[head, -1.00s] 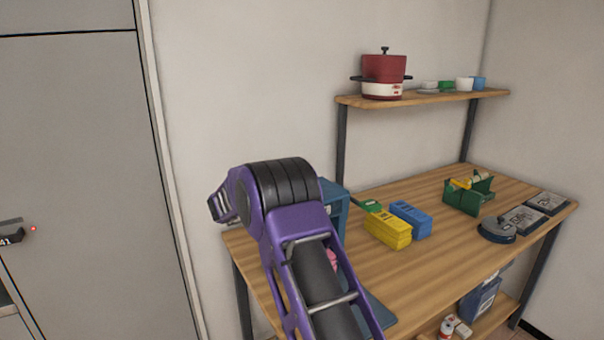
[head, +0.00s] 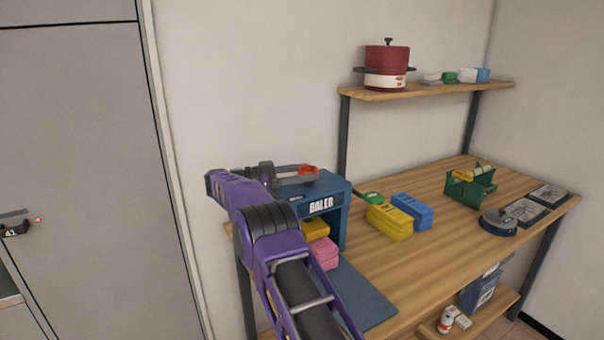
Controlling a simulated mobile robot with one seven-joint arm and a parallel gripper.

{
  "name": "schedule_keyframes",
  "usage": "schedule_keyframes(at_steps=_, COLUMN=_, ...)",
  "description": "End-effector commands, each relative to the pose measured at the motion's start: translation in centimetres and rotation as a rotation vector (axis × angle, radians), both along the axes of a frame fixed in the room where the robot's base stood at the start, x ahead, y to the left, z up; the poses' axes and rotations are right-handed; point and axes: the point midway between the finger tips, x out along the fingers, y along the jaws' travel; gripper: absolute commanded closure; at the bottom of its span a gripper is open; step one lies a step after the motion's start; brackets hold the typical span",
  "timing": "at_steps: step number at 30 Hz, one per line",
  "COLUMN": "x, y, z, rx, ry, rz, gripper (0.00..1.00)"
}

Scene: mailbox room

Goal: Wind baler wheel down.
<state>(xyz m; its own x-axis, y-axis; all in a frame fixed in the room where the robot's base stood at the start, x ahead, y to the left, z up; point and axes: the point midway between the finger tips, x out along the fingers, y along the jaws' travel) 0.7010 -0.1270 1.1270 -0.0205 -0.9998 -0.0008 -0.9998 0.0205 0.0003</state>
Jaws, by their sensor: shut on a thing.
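The blue baler (head: 335,212), marked "BALER", stands at the left end of the wooden table. Its wheel (head: 307,171) shows on top as a small grey part with a red portion, partly hidden by my arm. A yellow block (head: 316,229) and pink blocks (head: 324,252) sit in the baler's open front. My gripper (head: 276,173) is at the top of the baler, at the wheel's left side, shut on the wheel. The fingertips are small and hard to make out.
Yellow (head: 390,222) and blue (head: 411,210) blocks lie right of the baler. A green holder (head: 470,188), a round grey device (head: 498,223) and trays (head: 549,194) are further right. A shelf (head: 430,88) carries a red pot (head: 386,64). The table's middle front is clear.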

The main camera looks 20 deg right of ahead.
Motion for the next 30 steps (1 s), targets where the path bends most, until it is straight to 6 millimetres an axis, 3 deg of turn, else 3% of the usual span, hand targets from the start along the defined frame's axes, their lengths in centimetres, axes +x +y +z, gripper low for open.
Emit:
schedule_keyframes(at_steps=13, x=-0.02, y=-0.21, z=0.15, rx=-0.004, ry=-0.001, rz=-0.008, gripper=0.84)
schedule_keyframes(at_steps=14, x=-0.02, y=-0.22, z=0.16, rx=-0.004, ry=-0.001, rz=-0.008, gripper=0.27)
schedule_keyframes(at_steps=18, x=-0.01, y=-0.17, z=0.12, rx=-0.003, ry=-0.001, rz=-0.007, gripper=0.02)
schedule_keyframes(at_steps=30, x=-0.01, y=-0.15, z=0.06, rx=-0.002, ry=0.0, rz=-0.006, gripper=0.0)
